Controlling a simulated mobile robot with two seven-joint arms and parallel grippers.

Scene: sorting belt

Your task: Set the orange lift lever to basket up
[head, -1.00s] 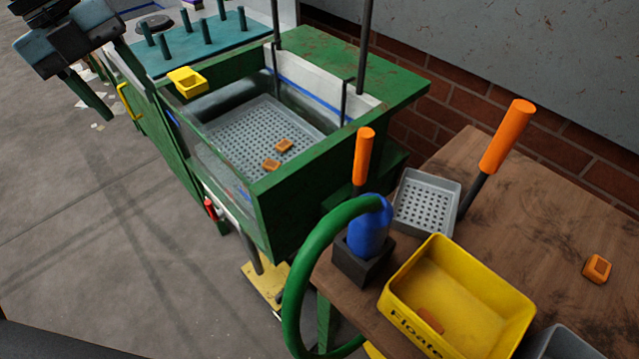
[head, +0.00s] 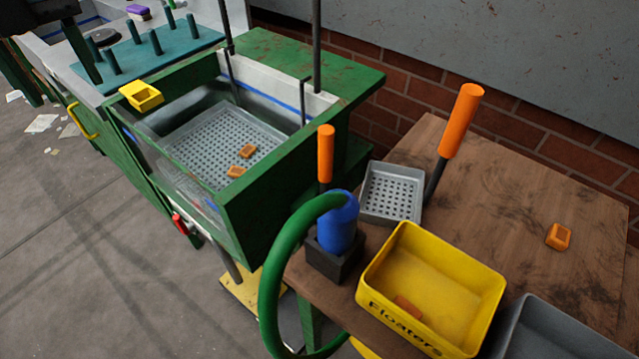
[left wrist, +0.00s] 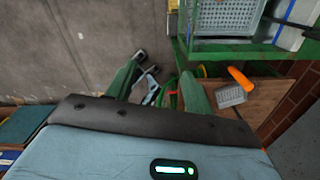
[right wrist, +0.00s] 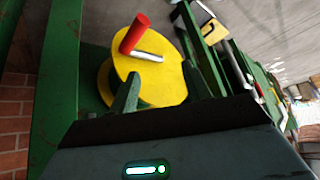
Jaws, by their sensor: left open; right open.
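The orange lift lever (head: 326,152) stands upright on a dark rod at the tank's near right corner. An orange tip, probably the same lever, shows in the left wrist view (left wrist: 202,70). The grey perforated basket (head: 180,140) sits inside the green tank (head: 240,215), below its rim, with two orange blocks in it.
A strainer scoop (head: 390,195) with a larger orange handle lies on the wooden table (head: 520,185). Beside it are the blue nozzle (head: 337,222) with green hose and the yellow Floaters bin (head: 375,285). A yellow wheel (right wrist: 175,85) with a red knob is near my right gripper.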

